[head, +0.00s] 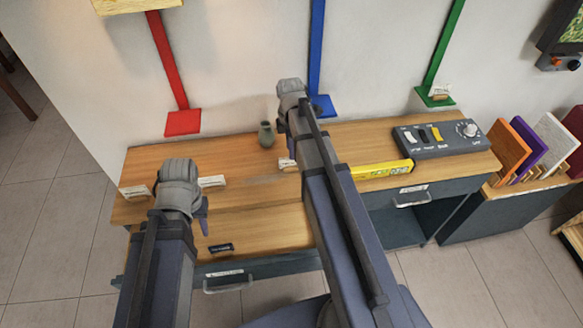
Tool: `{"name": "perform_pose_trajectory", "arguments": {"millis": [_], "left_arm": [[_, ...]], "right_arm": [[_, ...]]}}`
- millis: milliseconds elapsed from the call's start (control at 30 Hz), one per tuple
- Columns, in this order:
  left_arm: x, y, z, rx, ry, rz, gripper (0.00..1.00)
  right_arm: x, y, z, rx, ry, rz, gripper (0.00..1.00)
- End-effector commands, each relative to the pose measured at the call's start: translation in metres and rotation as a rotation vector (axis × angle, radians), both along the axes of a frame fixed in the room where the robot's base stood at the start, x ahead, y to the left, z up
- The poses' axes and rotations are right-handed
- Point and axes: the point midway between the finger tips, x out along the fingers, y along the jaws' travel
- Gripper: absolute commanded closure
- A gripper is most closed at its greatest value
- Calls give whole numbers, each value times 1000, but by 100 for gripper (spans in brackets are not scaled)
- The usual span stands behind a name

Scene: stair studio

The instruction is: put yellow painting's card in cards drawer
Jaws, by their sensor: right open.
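A painting with a yellow edge (135,4) shows at the top left; a red strip runs down from it to a bare red ledge (183,122). White cards stand on the desk: one at the left (135,191), one right of my left wrist (212,181), and one partly behind my right arm (286,163). Their writing is unreadable. My right gripper (282,122) is open near the wall, largely hidden.
A blue ledge (323,106) is bare; a green ledge (435,97) holds a card. Coloured boards (507,150) stand at right.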

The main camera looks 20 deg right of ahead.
Motion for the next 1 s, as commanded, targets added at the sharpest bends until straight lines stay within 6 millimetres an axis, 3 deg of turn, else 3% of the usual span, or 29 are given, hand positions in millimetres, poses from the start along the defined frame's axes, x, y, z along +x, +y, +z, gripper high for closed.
{"name": "perform_pose_trajectory", "arguments": {"millis": [33,367,733,1000], "left_arm": [[0,0,-9,0,0,0,63],[0,0,-17,0,0,0,63],[0,0,-59,0,0,0,63],[0,0,-59,0,0,0,63]], "right_arm": [[0,0,-9,0,0,0,57],[1,-1,-17,0,0,-1,57],[4,-5,-59,0,0,-1,57],[4,-5,-59,0,0,-1,57]]}}
